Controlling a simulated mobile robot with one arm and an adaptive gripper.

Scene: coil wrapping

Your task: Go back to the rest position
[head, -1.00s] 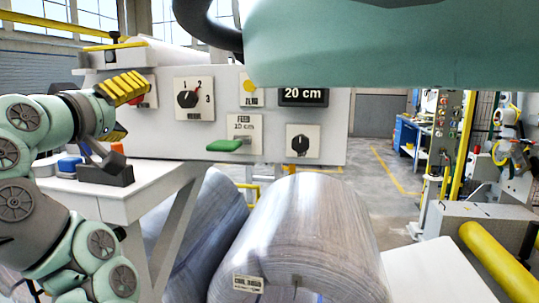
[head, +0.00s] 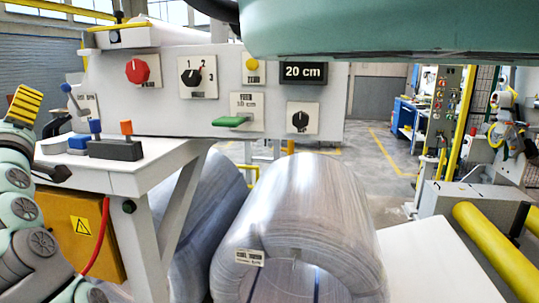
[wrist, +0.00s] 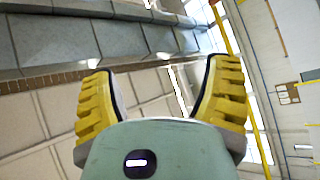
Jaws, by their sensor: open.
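My gripper (head: 38,122) is at the left edge of the head view, left of the control panel (head: 222,136). One yellow-padded finger shows clearly there, apart from the panel. In the wrist view my gripper (wrist: 165,95) has its two yellow fingers spread wide with nothing between them. That view faces up to the ceiling and windows. The panel carries a red knob (head: 137,71), a black selector (head: 190,77), a green lever (head: 231,122), a yellow button (head: 252,64), a lower black knob (head: 300,120) and a display (head: 304,73) reading 20 cm.
A white table (head: 125,168) below the panel bears a dark block (head: 115,150) with blue and orange tops. Two wrapped coils (head: 300,205) (head: 205,215) lie in front. Yellow rollers (head: 495,250) stand at the right. Open floor (head: 385,155) shows behind.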

